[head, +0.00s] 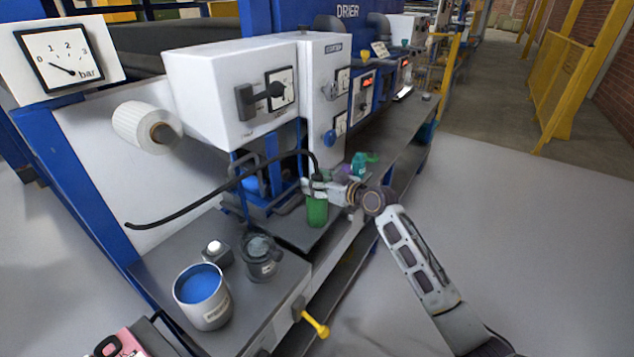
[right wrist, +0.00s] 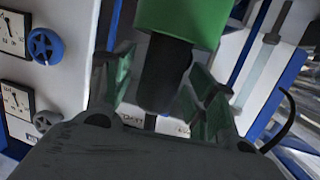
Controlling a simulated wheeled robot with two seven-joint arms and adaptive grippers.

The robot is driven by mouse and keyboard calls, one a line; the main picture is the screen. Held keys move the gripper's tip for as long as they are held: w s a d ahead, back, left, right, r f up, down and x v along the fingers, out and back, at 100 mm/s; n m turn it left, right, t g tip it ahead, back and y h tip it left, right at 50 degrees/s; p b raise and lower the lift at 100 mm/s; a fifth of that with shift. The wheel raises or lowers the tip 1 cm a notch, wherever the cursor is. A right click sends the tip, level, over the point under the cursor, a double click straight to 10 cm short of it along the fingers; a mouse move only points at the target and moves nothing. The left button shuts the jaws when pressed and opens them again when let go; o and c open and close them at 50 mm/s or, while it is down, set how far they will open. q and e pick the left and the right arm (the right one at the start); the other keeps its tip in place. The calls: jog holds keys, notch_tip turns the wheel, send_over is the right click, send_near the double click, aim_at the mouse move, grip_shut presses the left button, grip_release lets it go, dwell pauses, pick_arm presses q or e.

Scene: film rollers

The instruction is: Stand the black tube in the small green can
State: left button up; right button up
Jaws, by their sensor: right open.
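The small green can (head: 317,212) stands upright on the dark bench below the machine. The black tube (head: 235,183) arches from the left over to the can, where its end turns down. In the right wrist view, the tube (right wrist: 163,72) meets the edge of the green can (right wrist: 182,18) and seems to run inside; its tip is hidden. My right gripper (head: 318,187) is just above the can. In the wrist view its fingers (right wrist: 163,88) are open, one on each side of the tube, with gaps showing. My left gripper is not in view.
A tin of blue ink (head: 203,310), a dark grey pot (head: 261,262) and a white-topped knob (head: 214,249) are on the near bench. A yellow handle (head: 316,324) sticks out in front. Teal cups (head: 359,163) stand behind my gripper. The floor at right is clear.

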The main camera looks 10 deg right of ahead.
jog(key=v, duration=1.2)
dwell(0.4)
jog(key=shift+r, duration=0.1)
dwell(0.5)
